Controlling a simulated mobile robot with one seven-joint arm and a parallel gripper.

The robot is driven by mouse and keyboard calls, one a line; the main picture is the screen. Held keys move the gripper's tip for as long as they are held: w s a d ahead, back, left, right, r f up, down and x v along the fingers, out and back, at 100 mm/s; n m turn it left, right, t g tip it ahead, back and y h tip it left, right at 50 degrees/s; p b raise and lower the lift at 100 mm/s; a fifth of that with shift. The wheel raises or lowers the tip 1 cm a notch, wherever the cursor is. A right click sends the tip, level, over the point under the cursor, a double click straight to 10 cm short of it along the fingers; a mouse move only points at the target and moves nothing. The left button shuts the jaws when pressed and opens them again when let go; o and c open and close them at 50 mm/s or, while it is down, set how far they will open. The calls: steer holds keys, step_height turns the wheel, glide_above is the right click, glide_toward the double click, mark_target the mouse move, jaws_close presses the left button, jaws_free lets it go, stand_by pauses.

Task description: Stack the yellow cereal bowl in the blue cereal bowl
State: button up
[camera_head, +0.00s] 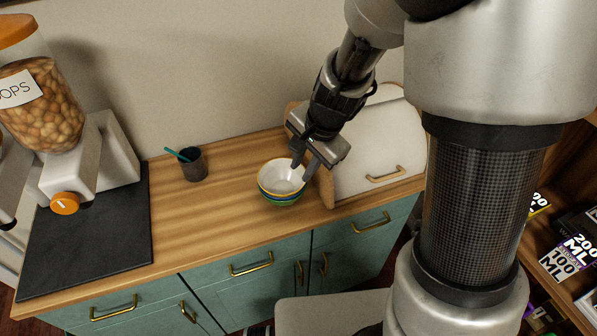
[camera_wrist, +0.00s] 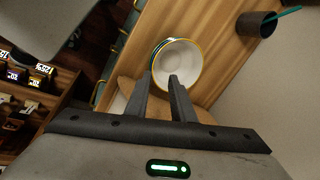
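The yellow cereal bowl (camera_head: 283,175), white inside with a yellow rim, sits at the top of a stack on the wooden counter. The blue cereal bowl (camera_head: 264,190) shows as a blue band just beneath it, with a green band lower still. The wrist view shows the yellow-rimmed bowl (camera_wrist: 180,68) beyond my fingers, with blue at its left side. My gripper (camera_head: 302,167) is over the right side of the stack, its fingers apart with a gap between them. The fingertips (camera_wrist: 162,76) overlap the near rim in the wrist view; I cannot tell whether they touch it. Nothing shows held.
A white bread box (camera_head: 375,150) with wooden sides stands close right of the bowls. A dark cup (camera_head: 194,168) with a teal stick stands to the left, then cereal dispensers (camera_head: 95,160) on a black mat (camera_head: 85,245). The counter between cup and bowls is clear.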

steer(key=s+d+r+n+t+h, duration=0.1)
steer(key=s+d+r+n, duration=0.3)
steer(key=s+r, duration=0.4)
steer(key=s+d+r+n+t+h, duration=0.1)
steer(key=s+d+r+n, duration=0.3)
steer(key=s+r, duration=0.5)
step_height(320, 180, up, 3)
steer(key=shift+s+d+f+n+t+p, duration=0.15)
steer(key=shift+n+t+p, duration=0.25)
steer(key=shift+n, duration=0.7)
steer(key=shift+r, duration=0.2)
steer(key=shift+r+p, duration=0.45)
steer(key=shift+p, duration=0.05)
steer(key=shift+s, duration=0.1)
